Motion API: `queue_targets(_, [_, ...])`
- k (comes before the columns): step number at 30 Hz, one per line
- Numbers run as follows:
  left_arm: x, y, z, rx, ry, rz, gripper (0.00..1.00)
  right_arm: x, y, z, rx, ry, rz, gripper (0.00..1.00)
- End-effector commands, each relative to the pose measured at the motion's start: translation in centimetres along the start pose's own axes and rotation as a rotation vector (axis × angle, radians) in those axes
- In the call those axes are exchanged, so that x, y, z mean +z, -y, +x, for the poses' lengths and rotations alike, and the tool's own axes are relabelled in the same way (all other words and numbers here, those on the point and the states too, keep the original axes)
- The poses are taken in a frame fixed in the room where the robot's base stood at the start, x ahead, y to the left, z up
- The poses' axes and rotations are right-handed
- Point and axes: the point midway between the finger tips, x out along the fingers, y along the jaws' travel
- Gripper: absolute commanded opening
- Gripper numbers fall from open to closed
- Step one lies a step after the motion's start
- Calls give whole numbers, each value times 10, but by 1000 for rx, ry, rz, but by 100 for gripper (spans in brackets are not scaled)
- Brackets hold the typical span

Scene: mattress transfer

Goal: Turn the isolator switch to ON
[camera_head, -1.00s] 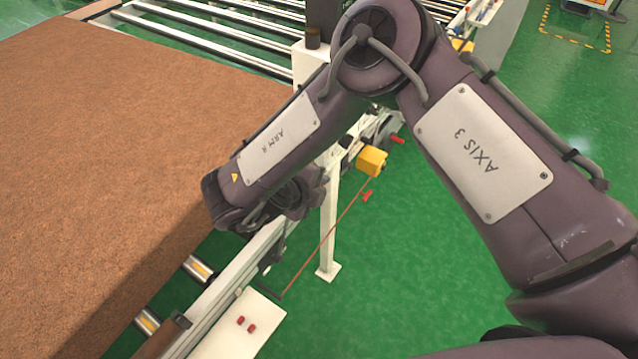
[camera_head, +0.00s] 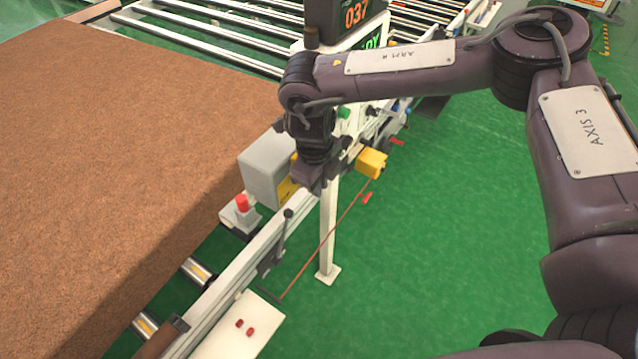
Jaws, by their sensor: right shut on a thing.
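A grey box (camera_head: 266,168) with a yellow face (camera_head: 287,188), which looks like the isolator switch, is mounted on the white conveyor rail at the picture's centre left. My right gripper (camera_head: 309,181) comes down at the box's right-hand side, in front of the yellow face. It appears shut on the switch's handle, which the gripper and wrist hide. The handle's position and any ON or OFF marks cannot be read. My left gripper is not in view.
A big brown mattress block (camera_head: 110,160) fills the left. A red push button (camera_head: 242,203) and a black lever (camera_head: 284,232) stand near the box. A yellow box (camera_head: 371,163) with a red pull cord is right of the white post (camera_head: 328,235). Green floor (camera_head: 430,240) is open on the right.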

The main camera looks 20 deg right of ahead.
Motion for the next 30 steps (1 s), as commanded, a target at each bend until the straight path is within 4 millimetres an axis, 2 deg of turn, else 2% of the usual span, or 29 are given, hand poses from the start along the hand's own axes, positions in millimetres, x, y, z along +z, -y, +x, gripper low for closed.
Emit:
queue_targets(10, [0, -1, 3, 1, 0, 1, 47, 1, 2, -1, 121, 2, 3, 0])
queue_targets(25, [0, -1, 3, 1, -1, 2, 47, 1, 2, -2, 137, 2, 3, 0])
queue_targets(26, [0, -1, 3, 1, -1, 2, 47, 1, 2, -2, 137, 2, 3, 15])
queue_targets(30, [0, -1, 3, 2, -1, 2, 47, 1, 2, -1, 137, 1, 2, 34])
